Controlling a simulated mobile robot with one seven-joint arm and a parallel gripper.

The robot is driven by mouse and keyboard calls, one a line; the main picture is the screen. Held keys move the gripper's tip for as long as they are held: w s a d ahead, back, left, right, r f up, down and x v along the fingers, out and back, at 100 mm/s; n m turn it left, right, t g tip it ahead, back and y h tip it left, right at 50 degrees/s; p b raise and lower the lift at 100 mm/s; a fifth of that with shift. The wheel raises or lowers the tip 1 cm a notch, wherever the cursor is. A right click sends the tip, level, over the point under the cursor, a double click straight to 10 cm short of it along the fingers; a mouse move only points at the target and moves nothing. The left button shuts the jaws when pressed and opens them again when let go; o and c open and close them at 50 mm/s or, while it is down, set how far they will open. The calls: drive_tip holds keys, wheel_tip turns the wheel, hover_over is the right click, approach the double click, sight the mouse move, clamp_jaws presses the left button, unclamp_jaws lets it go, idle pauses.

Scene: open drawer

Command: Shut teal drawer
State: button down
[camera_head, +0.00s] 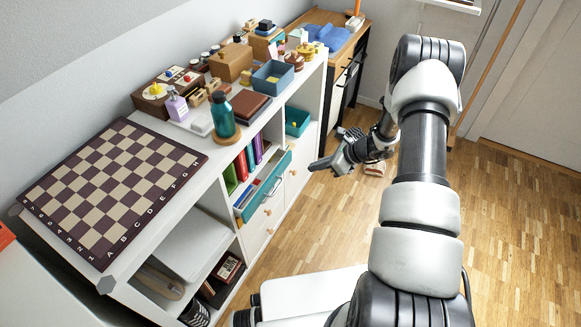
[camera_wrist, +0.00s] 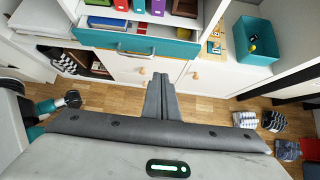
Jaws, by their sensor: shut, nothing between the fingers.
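The teal drawer (camera_head: 266,188) stands partly open in the white shelf unit, below the row of books. Its teal front and handle also show in the wrist view (camera_wrist: 136,42), near the top, with contents visible behind the front. My gripper (camera_head: 318,166) is in the air over the floor, to the right of the drawer and apart from it. In the wrist view my gripper's fingers (camera_wrist: 161,80) are together and empty, pointing toward the drawer front, with a gap that I cannot measure.
White cabinet doors (camera_wrist: 195,78) with wooden knobs sit below the drawer. A teal bin (camera_head: 297,121) stands in an open compartment nearby. The shelf top holds a chessboard (camera_head: 112,187), a teal bottle (camera_head: 223,115) and boxes. Shoes (camera_wrist: 272,121) lie on the floor. The wooden floor (camera_head: 520,240) at right is clear.

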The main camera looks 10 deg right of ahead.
drive_tip(key=b, duration=0.3)
approach(281, 168)
drive_tip(key=shift+t, duration=0.3)
drive_tip(key=shift+x, duration=2.65)
drive_tip(key=shift+s+f, duration=0.1)
drive_tip(key=shift+s, duration=0.1)
drive_tip(key=shift+a, duration=0.15)
